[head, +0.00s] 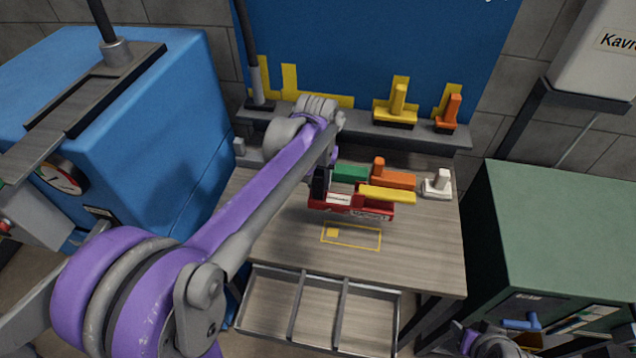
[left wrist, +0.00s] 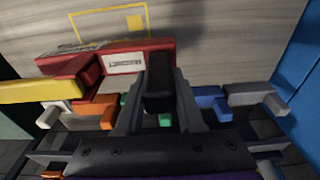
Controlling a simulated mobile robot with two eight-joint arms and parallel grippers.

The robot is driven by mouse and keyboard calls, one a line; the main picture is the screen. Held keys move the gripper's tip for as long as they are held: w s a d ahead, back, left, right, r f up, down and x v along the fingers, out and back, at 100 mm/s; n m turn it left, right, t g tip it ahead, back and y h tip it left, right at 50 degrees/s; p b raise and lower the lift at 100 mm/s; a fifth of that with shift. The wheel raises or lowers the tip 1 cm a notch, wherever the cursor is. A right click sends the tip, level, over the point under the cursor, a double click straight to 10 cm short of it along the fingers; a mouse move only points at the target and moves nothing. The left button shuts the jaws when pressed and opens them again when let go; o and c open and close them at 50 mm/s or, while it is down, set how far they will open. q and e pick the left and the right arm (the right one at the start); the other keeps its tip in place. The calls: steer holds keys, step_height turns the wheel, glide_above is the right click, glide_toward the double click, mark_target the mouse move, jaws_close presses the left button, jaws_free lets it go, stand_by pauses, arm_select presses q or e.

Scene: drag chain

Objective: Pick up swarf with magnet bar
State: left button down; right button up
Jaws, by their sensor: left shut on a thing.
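My left gripper (head: 322,185) reaches over the table and is shut on the dark upright grip (left wrist: 158,85) of a red bar with a white label (head: 352,206), which I take to be the magnet bar. The bar also shows in the left wrist view (left wrist: 125,62), with a yellow piece (left wrist: 40,90) at its end. I cannot tell whether the bar touches the table. A yellow outline (head: 352,248) with a small yellow square lies on the tabletop in front of it. I can make out no swarf. Only part of my right arm shows at the lower right.
Green (head: 350,173), orange (head: 393,180) and white (head: 437,184) blocks stand behind the bar on the table (head: 410,250). A shelf (head: 345,126) with yellow and orange tools is behind. An open, divided drawer (head: 318,305) sticks out in front. Blue and green cabinets flank the table.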

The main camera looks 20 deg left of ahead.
steer(key=shift+f, duration=0.1)
stand_by(0.3)
arm_select(q)
steer(key=shift+r, duration=0.1)
step_height(320, 180, up, 3)
steer(key=shift+f+b, duration=0.2)
steer(key=shift+b, duration=0.7)
steer(key=shift+s+r, duration=0.15)
steer(key=shift+r, duration=0.4)
arm_select(e)
steer(key=f, duration=0.1)
steer(key=s+f, duration=0.1)
steer(key=shift+s+f, duration=0.1)
steer(key=shift+f, duration=0.25)
arm_select(q)
steer(key=shift+w, duration=0.2)
steer(key=shift+f, duration=0.15)
